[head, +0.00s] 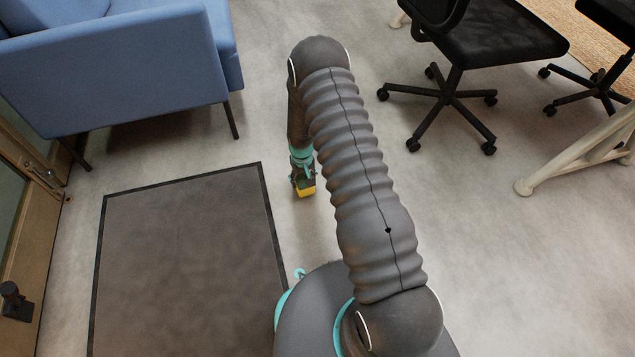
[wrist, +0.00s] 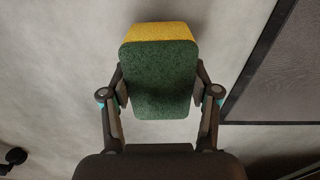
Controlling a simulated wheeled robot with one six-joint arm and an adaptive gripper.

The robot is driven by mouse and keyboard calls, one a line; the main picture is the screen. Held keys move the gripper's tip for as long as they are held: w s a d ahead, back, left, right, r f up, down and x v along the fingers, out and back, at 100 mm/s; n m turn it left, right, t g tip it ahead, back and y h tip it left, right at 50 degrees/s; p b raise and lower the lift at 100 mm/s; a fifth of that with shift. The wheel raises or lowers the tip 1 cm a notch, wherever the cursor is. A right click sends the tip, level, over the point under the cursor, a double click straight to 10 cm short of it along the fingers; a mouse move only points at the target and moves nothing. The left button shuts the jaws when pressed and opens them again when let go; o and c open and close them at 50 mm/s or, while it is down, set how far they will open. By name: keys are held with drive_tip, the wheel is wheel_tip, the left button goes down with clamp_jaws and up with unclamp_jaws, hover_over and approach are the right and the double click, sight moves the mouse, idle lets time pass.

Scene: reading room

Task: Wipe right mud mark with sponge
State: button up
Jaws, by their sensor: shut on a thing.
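The sponge (wrist: 158,80) is a block with a dark green face and a yellow layer. My gripper (wrist: 160,92) is shut on it, one finger on each side. In the head view my gripper (head: 303,175) points down beside the right edge of the dark floor mat, with the yellow of the sponge (head: 306,192) at its tip. I cannot tell whether the sponge touches the floor. I cannot make out any mud mark in either view; my arm hides part of the floor.
The dark-bordered mat (head: 185,260) lies at left; its border also shows in the wrist view (wrist: 262,62). A blue sofa (head: 120,75) stands at upper left. A black wheeled chair (head: 450,95) and a pale table leg (head: 575,155) stand at right. Grey floor between is mostly clear.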

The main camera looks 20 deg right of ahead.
drive_tip(key=shift+d+r+p, duration=0.15)
drive_tip(key=shift+r+p, duration=0.15)
drive_tip(key=shift+r, duration=0.3)
drive_tip(key=shift+d+r+p, duration=0.15)
drive_tip(key=shift+r+p, duration=0.1)
drive_tip(key=shift+r, duration=0.35)
drive_tip(key=shift+s+r+p, duration=0.1)
drive_tip(key=shift+r+p, duration=0.6)
drive_tip(key=shift+r, duration=0.8)
drive_tip(key=shift+f, duration=0.1)
